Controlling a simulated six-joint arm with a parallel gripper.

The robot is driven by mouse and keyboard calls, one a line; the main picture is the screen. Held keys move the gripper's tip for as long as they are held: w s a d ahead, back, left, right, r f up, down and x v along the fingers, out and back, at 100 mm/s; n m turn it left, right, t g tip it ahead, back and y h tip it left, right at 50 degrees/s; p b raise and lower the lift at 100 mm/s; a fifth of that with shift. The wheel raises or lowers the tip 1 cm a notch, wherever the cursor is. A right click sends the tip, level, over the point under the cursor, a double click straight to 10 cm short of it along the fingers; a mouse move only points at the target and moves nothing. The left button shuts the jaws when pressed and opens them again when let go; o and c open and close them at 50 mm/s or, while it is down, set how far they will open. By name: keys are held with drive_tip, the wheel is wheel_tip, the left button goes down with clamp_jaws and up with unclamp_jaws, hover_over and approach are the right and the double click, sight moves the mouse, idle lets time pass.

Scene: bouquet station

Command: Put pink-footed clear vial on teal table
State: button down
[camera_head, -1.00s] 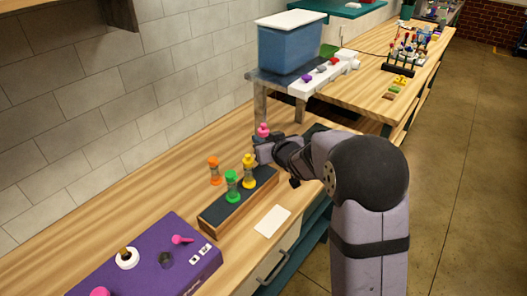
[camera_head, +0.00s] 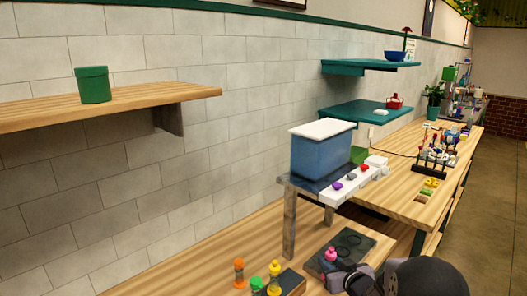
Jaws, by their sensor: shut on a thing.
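My gripper (camera_head: 335,268) is at the bottom right of the view, shut on a small vial with a pink end (camera_head: 330,254). The pink end points up; the clear part is mostly hidden by the gripper. The vial shows in front of a dark plate with ring marks (camera_head: 357,241) on the wooden bench. Two teal surfaces are fixed to the wall beyond: a lower one (camera_head: 350,114) and an upper one (camera_head: 345,68). I see no separate teal table on legs.
Orange (camera_head: 239,272), green (camera_head: 256,285) and yellow (camera_head: 274,277) vials stand left of my gripper. A blue bin with a white lid (camera_head: 320,152) sits on a raised stand (camera_head: 290,215) behind. A red pot (camera_head: 394,102) stands on the lower teal surface, whose left part is clear.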

drive_tip(key=s+d+f+p, duration=0.1)
drive_tip(key=s+d+f, duration=0.6)
drive_tip(key=s+d, duration=0.15)
drive_tip(key=s+a+f+n+g+y+b, duration=0.3)
drive_tip(key=s+a+f+n+g+y, duration=0.2)
drive_tip(key=s+a, duration=0.9)
drive_tip(key=s+n+y, duration=0.2)
drive_tip(key=n+y, duration=0.1)
drive_tip(key=shift+a+f+n, duration=0.2)
drive_tip(key=shift+n, duration=0.1)
drive_tip(key=shift+w, duration=0.1)
